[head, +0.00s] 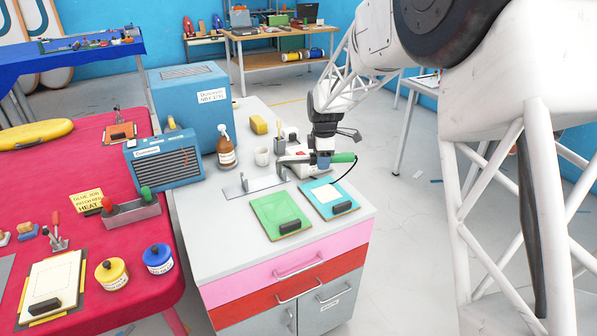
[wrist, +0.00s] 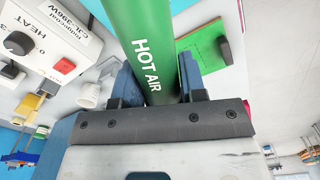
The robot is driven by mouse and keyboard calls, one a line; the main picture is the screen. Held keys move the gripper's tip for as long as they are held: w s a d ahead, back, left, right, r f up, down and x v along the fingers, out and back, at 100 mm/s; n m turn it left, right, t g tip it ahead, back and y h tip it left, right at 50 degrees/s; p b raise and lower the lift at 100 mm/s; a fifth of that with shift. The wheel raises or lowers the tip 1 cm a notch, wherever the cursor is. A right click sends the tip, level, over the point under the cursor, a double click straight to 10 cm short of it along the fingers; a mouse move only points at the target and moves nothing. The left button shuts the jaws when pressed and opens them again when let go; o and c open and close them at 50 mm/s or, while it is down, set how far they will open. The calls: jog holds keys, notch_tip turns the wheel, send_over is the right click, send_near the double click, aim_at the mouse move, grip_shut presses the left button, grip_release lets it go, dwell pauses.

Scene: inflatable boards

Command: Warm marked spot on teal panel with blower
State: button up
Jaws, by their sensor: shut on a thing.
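My gripper (head: 322,150) is shut on the green hot-air blower (head: 342,157), above the back of the cabinet top. The blower lies roughly level, with its green end to the right and its metal nozzle end to the left. In the wrist view its green body, marked HOT AIR (wrist: 148,55), sits between my blue fingers (wrist: 158,85). The teal panel (head: 343,210) lies flat in front of the blower, with a white patch (head: 326,192) and a black block (head: 342,207) on it. No finer mark is readable on the patch.
A green panel (head: 272,209) with a black block lies left of the teal one. A metal stand (head: 250,186), brown bottle (head: 226,150) and white cup (head: 262,156) stand nearby. The wrist view shows a control box (wrist: 50,40) marked HEAT. A dark cable (head: 350,170) hangs from the blower.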

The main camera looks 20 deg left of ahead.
jog(key=w+d+r+m, duration=0.2)
jog(key=d+r, duration=0.2)
jog(key=d, duration=0.3)
jog(key=w+d+r+m, duration=0.2)
jog(key=d+r, duration=0.1)
jog(key=d, duration=0.4)
jog(key=shift+w+d+r, duration=0.3)
jog(key=shift+d+r, duration=0.05)
jog(key=shift+d, duration=0.05)
jog(key=shift+f, duration=0.15)
notch_tip(320, 180, down, 12)
dwell(0.4)
jog(key=shift+f, duration=0.1)
dwell(3.8)
notch_tip(320, 180, up, 12)
dwell(0.9)
